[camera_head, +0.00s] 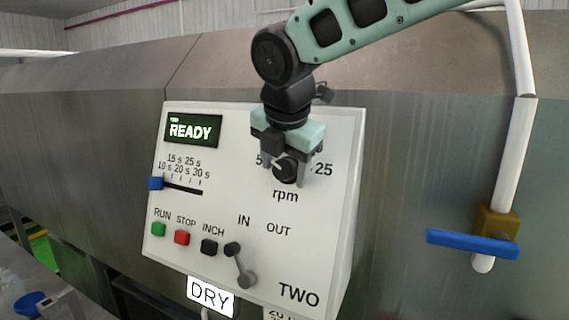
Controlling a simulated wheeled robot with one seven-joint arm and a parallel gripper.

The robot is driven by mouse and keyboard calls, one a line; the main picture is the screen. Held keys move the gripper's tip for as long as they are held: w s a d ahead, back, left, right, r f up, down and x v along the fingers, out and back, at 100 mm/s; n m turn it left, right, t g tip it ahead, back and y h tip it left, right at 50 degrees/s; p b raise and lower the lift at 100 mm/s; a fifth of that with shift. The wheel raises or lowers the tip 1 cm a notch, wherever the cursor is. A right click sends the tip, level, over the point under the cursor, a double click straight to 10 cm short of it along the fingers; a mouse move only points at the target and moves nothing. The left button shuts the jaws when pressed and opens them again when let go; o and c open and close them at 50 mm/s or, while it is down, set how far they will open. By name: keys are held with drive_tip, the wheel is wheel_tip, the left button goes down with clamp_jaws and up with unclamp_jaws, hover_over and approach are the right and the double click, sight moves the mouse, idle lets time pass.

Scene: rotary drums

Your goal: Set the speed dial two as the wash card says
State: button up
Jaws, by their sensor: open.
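The control panel marked TWO (299,294) is a pale box on the metal drum housing. Its speed dial (286,172) is a black round knob above the word rpm. My gripper (286,178) is at the dial, its open fingers on either side of it; I cannot tell whether they touch it. The gripper hides most of the dial's scale; a 5 shows at its left and 25 at its right. The dial's pointer setting cannot be read. A card (280,313) below the panel is cut off by the picture edge, with only part of a number showing.
The panel has a green READY display (193,130), a slider with a blue knob (155,183), green, red and black buttons, and an IN/OUT lever (240,264). A DRY sign (211,296) is below. A white pipe with a blue valve handle (472,244) stands at the right.

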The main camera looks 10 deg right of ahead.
drive_tip(key=c, duration=0.7)
drive_tip(key=shift+c, duration=0.2)
drive_tip(key=shift+f+b, duration=0.1)
drive_tip(key=shift+b, duration=0.3)
